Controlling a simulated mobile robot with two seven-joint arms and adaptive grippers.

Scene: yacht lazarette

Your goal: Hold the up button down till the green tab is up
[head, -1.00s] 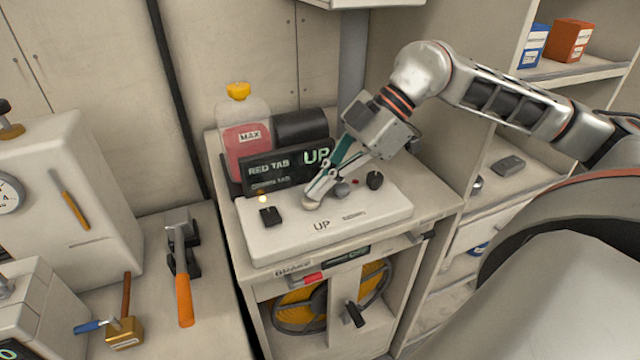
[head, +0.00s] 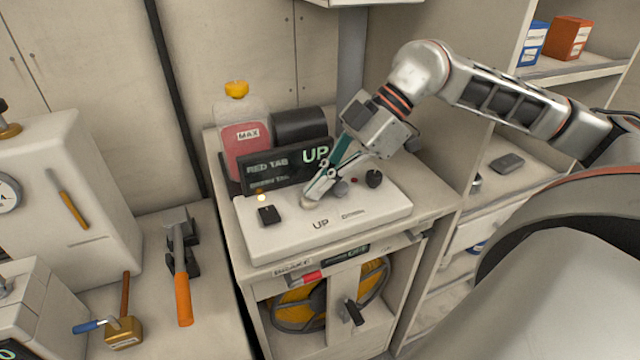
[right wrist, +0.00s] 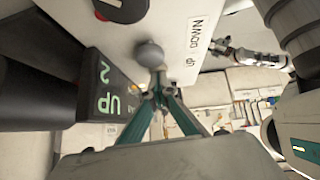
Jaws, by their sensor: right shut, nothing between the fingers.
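A white control box (head: 375,212) with labels UP and DOWN stands on a cabinet. My right gripper (head: 308,200) is shut and empty, pointing down with its tips at a round grey button near the UP label. The right wrist view shows the round grey button (right wrist: 150,54) right at the tips; whether it is pressed in I cannot tell. A dark display (head: 286,166) behind reads RED TAB, with a green UP beside it and a dim GREEN TAB line below. I cannot make out a green tab. My left gripper is not clearly visible.
Below is a drum (head: 300,318) with yellow line, beside a red piece (head: 312,278). A small yellow lamp (head: 262,198) is lit. A bottle (head: 245,140) stands behind.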

